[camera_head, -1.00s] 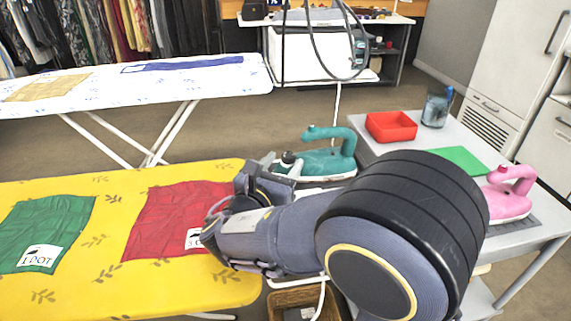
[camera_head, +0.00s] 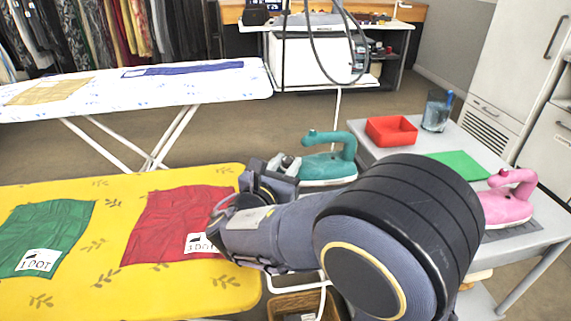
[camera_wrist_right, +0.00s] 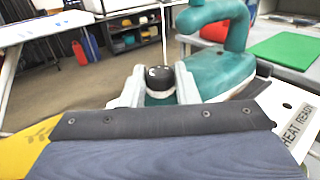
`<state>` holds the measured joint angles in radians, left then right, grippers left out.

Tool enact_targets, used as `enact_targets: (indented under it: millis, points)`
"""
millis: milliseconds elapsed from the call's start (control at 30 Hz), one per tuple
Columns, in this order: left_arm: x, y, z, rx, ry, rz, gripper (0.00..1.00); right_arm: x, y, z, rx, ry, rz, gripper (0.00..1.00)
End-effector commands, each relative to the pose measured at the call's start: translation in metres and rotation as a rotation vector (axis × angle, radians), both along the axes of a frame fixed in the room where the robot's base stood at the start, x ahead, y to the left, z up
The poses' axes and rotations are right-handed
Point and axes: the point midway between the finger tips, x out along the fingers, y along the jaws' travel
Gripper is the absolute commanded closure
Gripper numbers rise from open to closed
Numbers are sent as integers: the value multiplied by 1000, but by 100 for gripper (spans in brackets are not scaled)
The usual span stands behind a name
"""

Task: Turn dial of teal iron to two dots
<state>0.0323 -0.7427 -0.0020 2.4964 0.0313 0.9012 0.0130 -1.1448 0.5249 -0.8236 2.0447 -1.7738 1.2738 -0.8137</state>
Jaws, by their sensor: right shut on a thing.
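The teal iron (camera_head: 330,166) stands on a pale rest at the far right end of the yellow ironing board. In the right wrist view, its teal body (camera_wrist_right: 222,72) fills the upper right. Its round black dial (camera_wrist_right: 160,76), with small pale marks on top, sits between the two light grey fingers of my right gripper (camera_wrist_right: 160,88). The fingers are shut on the dial from both sides. I cannot read which mark the dial is set to. In the head view my right gripper (camera_head: 286,164) hides the dial. My left gripper is not in view.
The yellow board (camera_head: 120,285) carries a green cloth (camera_head: 48,228) and a red cloth (camera_head: 165,222), with "1 DOT" readable on the green one's card. A grey table (camera_head: 374,150) on the right holds a red tray (camera_head: 391,131), a cup (camera_head: 437,112) and a pink iron (camera_head: 505,204).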

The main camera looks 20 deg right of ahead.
Motion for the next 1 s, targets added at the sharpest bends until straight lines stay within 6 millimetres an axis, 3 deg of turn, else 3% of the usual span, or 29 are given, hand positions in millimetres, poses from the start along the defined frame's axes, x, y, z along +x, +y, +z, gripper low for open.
enact_targets:
  millis: [367,1000]
  points:
    - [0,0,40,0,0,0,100,3,2,6,-4,5,-178,96]
    - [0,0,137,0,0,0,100,13,3,4,0,4,-778,96]
